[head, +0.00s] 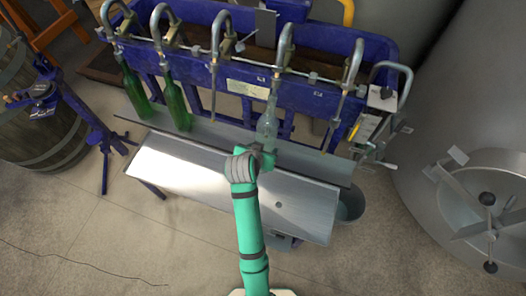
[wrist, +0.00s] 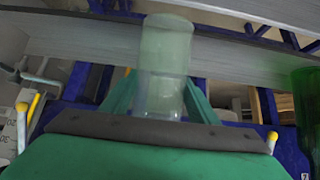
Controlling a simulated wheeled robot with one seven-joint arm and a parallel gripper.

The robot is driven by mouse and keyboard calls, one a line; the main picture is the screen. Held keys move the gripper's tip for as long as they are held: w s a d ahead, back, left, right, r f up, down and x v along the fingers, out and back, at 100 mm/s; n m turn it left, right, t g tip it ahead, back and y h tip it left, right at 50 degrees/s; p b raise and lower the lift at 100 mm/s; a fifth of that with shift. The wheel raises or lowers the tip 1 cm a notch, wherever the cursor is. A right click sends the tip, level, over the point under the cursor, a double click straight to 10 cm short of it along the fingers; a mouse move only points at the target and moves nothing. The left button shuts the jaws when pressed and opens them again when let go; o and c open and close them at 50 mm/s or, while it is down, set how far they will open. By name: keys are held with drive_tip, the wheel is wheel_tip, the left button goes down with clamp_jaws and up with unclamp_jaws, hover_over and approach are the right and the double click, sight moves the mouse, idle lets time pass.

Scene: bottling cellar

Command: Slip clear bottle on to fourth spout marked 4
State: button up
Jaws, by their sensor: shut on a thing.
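The clear bottle (head: 267,124) stands roughly upright in my gripper (head: 262,149), in front of the blue filler trough. In the wrist view the bottle (wrist: 164,55) sits between the two green fingers of my gripper (wrist: 160,95), which is shut on it. The fourth spout (head: 286,45) from the left curves down right at the bottle's neck. I cannot tell whether its tip is inside the mouth or just in front of or behind it. The spout's number is too small to read.
Green bottles hang at the first (head: 133,87) and second (head: 174,100) spouts; one green bottle (wrist: 306,95) shows in the wrist view. The third spout (head: 215,60) and fifth spout (head: 352,65) are bare. A metal shelf (head: 220,130) runs below. A steel tank (head: 450,90) stands right.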

drive_tip(key=shift+w+d+r, duration=0.1)
drive_tip(key=shift+w+r, duration=0.25)
drive_tip(key=shift+r, duration=0.45)
drive_tip(key=shift+w+d+f+t+h, duration=0.15)
drive_tip(key=shift+w+d+f+t, duration=0.1)
drive_tip(key=shift+w+f+t, duration=0.4)
drive_tip(key=shift+w+d+f+t+h, duration=0.15)
drive_tip(key=shift+w+d+f+t, duration=0.2)
drive_tip(key=shift+w, duration=0.45)
drive_tip(key=shift+t+h, duration=0.3)
drive_tip(key=shift+t, duration=0.4)
drive_tip(key=shift+x, duration=2.1)
drive_tip(key=shift+a+r, duration=0.1)
drive_tip(key=shift+a, duration=0.05)
drive_tip(key=shift+s+f, duration=0.1)
drive_tip(key=shift+f, duration=0.9)
drive_tip(key=o, duration=1.4)
drive_tip(key=shift+o, duration=0.5)
drive_tip(key=shift+f, duration=0.15)
drive_tip(key=shift+s, duration=0.1)
drive_tip(key=v, duration=1)
drive_tip(key=shift+s+a+r, duration=0.1)
drive_tip(key=shift+s+r, duration=0.1)
drive_tip(key=shift+r, duration=0.15)
